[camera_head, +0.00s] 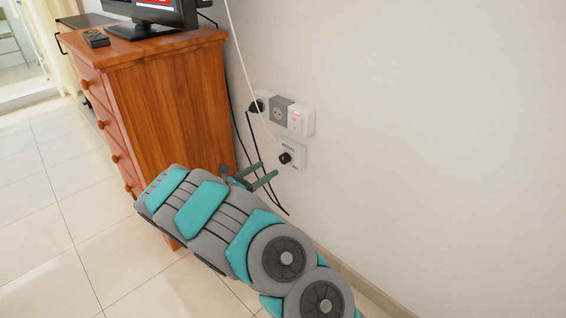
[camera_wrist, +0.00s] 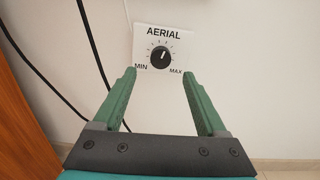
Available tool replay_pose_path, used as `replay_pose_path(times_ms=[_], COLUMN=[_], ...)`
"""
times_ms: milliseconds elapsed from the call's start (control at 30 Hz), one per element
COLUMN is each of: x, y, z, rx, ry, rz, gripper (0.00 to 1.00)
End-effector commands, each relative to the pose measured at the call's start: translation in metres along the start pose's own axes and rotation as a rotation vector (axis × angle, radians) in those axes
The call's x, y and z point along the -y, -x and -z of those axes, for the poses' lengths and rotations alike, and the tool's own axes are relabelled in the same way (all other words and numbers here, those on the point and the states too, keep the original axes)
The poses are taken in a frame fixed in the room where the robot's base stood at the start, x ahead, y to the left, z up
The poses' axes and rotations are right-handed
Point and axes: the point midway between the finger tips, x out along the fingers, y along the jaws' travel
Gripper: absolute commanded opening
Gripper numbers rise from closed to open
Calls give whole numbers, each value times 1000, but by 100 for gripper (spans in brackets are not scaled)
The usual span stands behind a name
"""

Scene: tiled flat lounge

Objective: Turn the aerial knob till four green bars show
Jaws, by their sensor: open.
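The aerial knob (camera_wrist: 159,55) is a small black round knob on a white wall plate (camera_wrist: 145,35) marked AERIAL, MIN and MAX. In the wrist view its white pointer mark points up and slightly right. The knob also shows in the head view (camera_head: 285,158), low on the wall. My gripper (camera_wrist: 160,82) is open and empty, its two green fingers just below and either side of the knob, apart from it. It also shows in the head view (camera_head: 268,173), just left of the plate. The television (camera_head: 155,10) is cut off at the top, with red on its screen; no green bars are visible.
A wooden chest of drawers (camera_head: 165,110) stands left of my arm, with a remote (camera_head: 96,38) on top. Sockets (camera_head: 279,110) and a white switch (camera_head: 301,120) sit above the plate. Black cables (camera_wrist: 92,50) hang left of it. The wall to the right is clear.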

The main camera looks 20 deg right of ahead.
Motion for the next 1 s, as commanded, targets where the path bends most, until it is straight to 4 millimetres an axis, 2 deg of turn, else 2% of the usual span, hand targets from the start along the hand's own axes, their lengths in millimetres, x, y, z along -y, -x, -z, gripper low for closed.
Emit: replay_pose_path(times_ms=[300,500,867,1000], x=[2,2,1,1], y=[-48,-68,-73,-73], z=[0,0,-1,-1], rx=[-1,0,-1,-1], ry=[-2,-2,-2,-2], rz=[7,5,3,3], gripper=[74,74,74,59])
